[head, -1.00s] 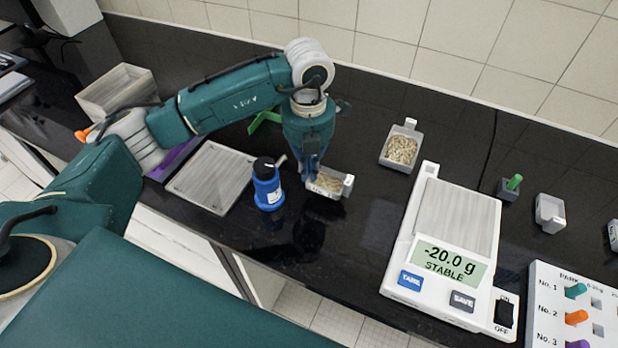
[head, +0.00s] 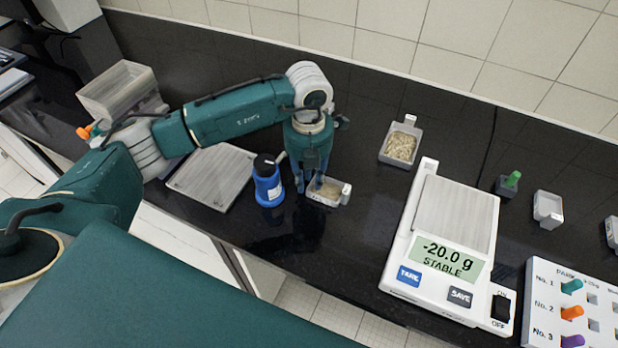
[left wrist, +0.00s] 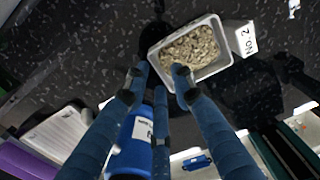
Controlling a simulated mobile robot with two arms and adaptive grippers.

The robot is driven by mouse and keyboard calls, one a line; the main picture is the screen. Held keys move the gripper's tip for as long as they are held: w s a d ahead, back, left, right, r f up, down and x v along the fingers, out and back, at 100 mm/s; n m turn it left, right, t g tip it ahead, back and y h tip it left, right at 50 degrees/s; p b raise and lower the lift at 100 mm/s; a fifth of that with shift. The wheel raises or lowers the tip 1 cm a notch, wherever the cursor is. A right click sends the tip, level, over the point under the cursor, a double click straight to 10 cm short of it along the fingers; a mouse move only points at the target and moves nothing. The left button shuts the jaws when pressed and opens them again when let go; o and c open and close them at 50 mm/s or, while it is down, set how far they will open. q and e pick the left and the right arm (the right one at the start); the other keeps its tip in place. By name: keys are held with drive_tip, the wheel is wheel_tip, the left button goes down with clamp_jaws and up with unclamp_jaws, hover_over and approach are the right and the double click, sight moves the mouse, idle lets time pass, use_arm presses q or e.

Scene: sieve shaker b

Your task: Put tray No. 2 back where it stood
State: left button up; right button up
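Tray No. 2 (head: 318,199) is a small light-grey tray of pale grains, upright on the black counter just right of the blue bottle. In the left wrist view, its handle tab (left wrist: 241,38) reads "NO. 2". My left gripper (head: 310,187) is directly over the tray's left part with its blue fingers spread. In the left wrist view, the gripper (left wrist: 158,85) has one fingertip over the grains and others outside the near-left wall. I cannot tell whether any finger touches the tray. My right gripper is not in view.
The blue bottle (head: 268,187) stands close left of the tray, beside a flat grey board (head: 212,178). Another tray with grains (head: 401,147) sits behind to the right. A white scale (head: 455,215) reads -20.0 g. Counter between tray and scale is clear.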

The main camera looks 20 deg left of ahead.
use_arm(q)
drive_tip(key=shift+r, duration=0.1)
drive_tip(key=shift+r, duration=0.2)
wheel_tip(320, 180, up, 12)
drive_tip(key=b, duration=0.3)
drive_tip(key=shift+f, duration=0.15)
